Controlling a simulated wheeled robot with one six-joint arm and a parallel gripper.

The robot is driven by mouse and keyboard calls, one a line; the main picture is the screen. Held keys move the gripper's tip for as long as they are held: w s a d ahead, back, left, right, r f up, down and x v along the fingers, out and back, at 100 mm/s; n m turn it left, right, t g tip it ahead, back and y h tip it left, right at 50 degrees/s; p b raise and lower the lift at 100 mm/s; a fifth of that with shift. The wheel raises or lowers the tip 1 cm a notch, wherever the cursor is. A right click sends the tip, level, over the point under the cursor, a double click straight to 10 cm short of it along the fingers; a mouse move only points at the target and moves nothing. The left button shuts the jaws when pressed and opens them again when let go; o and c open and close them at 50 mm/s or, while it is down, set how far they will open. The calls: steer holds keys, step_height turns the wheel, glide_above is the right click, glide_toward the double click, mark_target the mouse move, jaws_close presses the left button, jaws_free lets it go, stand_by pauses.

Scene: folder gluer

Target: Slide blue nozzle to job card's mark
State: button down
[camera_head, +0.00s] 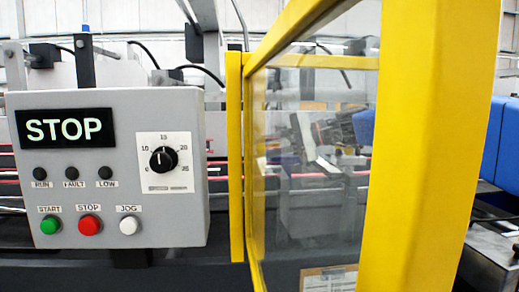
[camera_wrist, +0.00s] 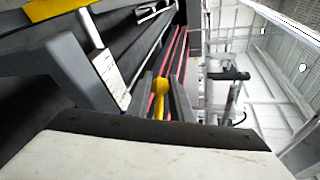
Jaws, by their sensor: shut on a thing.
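In the wrist view my gripper (camera_wrist: 161,88) has two grey fingers on either side of a yellow round-topped knob (camera_wrist: 160,84) and is shut on it. What the knob is fixed to is hidden. In the head view my gripper (camera_head: 308,135) shows only dimly behind the clear guard pane. A small blue-topped post (camera_head: 84,42) stands behind the control box; I cannot tell whether it is the blue nozzle. A brown board with a white paper (camera_head: 328,279), perhaps the job card, shows low behind the pane. Its mark is too small to read.
The yellow-framed guard door (camera_head: 428,150) stands close in front of my arm. A grey control box (camera_head: 120,215) with a lit STOP display is at left. In the wrist view a grey bracket (camera_wrist: 65,68) and red lines (camera_wrist: 176,55) lie beyond my gripper.

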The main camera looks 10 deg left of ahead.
steer(key=c, duration=1.6)
jaws_free()
steer(key=shift+o, duration=0.2)
steer(key=shift+t, duration=0.3)
steer(key=shift+w+a+m+t, duration=0.1)
steer(key=shift+a+m+t, duration=0.15)
steer(key=shift+m+t, duration=0.3)
steer(key=s+d+r+m+t+h, duration=0.1)
steer(key=s+d+r+m+t, duration=0.25)
steer(key=d, duration=0.25)
steer(key=s+d+r+m+t+h, duration=0.2)
steer(key=s+d+m+t, duration=0.15)
steer(key=d, duration=0.25)
steer(key=s+d+f+n+h, duration=0.1)
steer(key=s+d+f+n, duration=0.1)
steer(key=d+f, duration=0.2)
steer(key=s+d+f+n+h, duration=0.1)
steer(key=s+d+f+h, duration=0.1)
steer(key=f, duration=0.7)
steer(key=s+d+f+n+h, duration=0.2)
steer(key=s+d+f, duration=0.2)
steer(key=d+f, duration=0.2)
steer(key=shift+s+d+f+n+g, duration=0.25)
steer(key=shift+d+n+g, duration=0.1)
steer(key=shift+d, duration=0.15)
